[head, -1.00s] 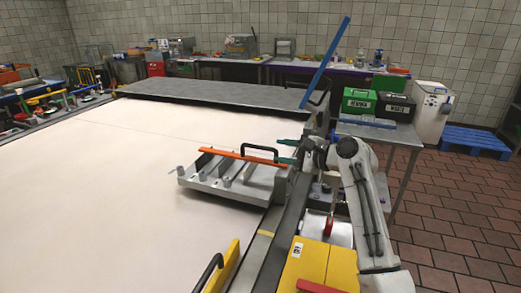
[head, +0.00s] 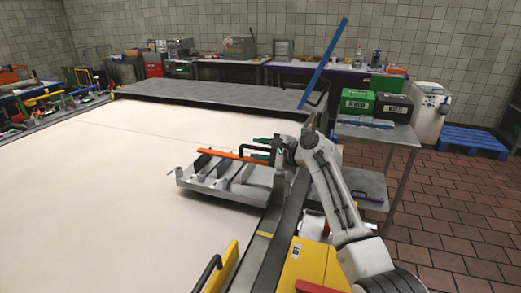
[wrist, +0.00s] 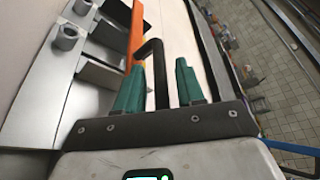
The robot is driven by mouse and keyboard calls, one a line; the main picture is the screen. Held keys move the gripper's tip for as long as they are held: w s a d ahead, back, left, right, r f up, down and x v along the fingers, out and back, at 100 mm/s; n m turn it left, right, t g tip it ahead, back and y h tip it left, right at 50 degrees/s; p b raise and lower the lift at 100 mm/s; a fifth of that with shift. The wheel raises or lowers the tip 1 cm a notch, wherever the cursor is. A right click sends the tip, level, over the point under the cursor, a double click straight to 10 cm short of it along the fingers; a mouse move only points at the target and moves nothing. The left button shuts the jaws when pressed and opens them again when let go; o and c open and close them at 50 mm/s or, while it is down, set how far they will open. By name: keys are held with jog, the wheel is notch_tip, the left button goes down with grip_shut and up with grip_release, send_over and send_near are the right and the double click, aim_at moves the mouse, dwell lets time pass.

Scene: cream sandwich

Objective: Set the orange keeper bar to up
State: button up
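The orange keeper bar (head: 230,156) lies along the top of a grey slotted metal fixture (head: 262,184). It looks roughly level. In the wrist view the bar (wrist: 136,32) runs up the picture, left of my fingers. A black bent handle (wrist: 157,75) stands at the near end of the bar and rises between my two green fingers. My gripper (wrist: 161,65) is open, with gaps visible on both sides of the handle. In the head view my gripper (head: 262,147) is at the bar's right end and partly hides the handle.
The fixture sits at the right edge of a large pale table (head: 110,170). A yellow block (head: 225,268) with a black handle stands nearer me. A metal side table (head: 385,133) with green and black boxes is to the right. The pale surface left of the fixture is clear.

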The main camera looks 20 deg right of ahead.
grip_shut()
